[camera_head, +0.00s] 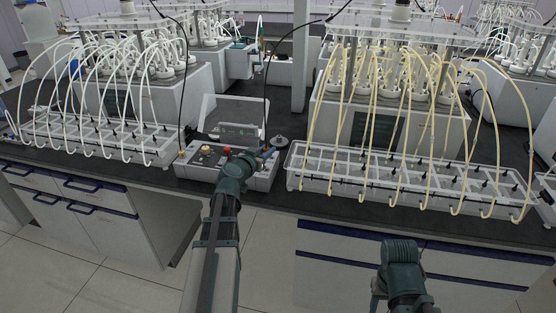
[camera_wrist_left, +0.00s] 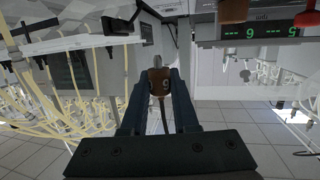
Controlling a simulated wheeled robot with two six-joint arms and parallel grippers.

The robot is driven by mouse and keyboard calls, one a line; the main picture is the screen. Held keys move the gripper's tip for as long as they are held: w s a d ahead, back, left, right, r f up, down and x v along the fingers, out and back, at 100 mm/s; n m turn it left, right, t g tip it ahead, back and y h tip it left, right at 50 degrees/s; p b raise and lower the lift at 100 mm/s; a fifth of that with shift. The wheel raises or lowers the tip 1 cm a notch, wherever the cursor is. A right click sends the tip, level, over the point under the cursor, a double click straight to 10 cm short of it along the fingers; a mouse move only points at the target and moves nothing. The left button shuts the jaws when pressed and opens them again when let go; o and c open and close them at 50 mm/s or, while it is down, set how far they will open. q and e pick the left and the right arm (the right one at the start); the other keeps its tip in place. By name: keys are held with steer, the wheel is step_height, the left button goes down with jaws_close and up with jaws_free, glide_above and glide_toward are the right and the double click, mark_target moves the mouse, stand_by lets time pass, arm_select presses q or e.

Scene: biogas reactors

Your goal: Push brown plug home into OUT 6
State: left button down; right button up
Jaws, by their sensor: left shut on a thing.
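My left gripper (camera_wrist_left: 158,100) is shut on the brown plug (camera_wrist_left: 160,80) in the left wrist view. The plug has a mark that reads like a 9 in this upside-down view. Its metal tip points away from the gripper, and a dark cable trails back between the fingers. In the head view my left gripper (camera_head: 266,153) is over the right part of the control box (camera_head: 228,178); the plug is too small to make out there. The OUT 6 socket cannot be made out. My right arm shows at lower right, but its gripper is out of view.
The box carries coloured knobs and a green-lit display (camera_wrist_left: 255,32). Another brown part (camera_wrist_left: 232,10) and a red knob (camera_wrist_left: 309,20) show at the wrist view's top edge. Racks with white tubes (camera_head: 90,138) and yellow tubes (camera_head: 410,180) flank the box.

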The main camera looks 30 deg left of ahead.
arm_select(q)
steer(key=shift+w+a+r, duration=0.15)
steer(key=shift+w+a, duration=0.1)
steer(key=shift+w, duration=0.1)
arm_select(e)
steer(key=shift+w+d+r, duration=0.1)
steer(key=shift+d, duration=0.3)
arm_select(q)
steer(key=shift+s, duration=0.1)
steer(key=shift+f, duration=0.2)
steer(key=shift+f+b, duration=3.1)
steer(key=shift+b, duration=0.15)
arm_select(e)
step_height(320, 180, down, 6)
steer(key=shift+f, duration=0.25)
arm_select(q)
steer(key=shift+f+b, duration=0.35)
arm_select(e)
steer(key=shift+f, duration=0.35)
arm_select(q)
steer(key=c, duration=0.6)
jaws_free()
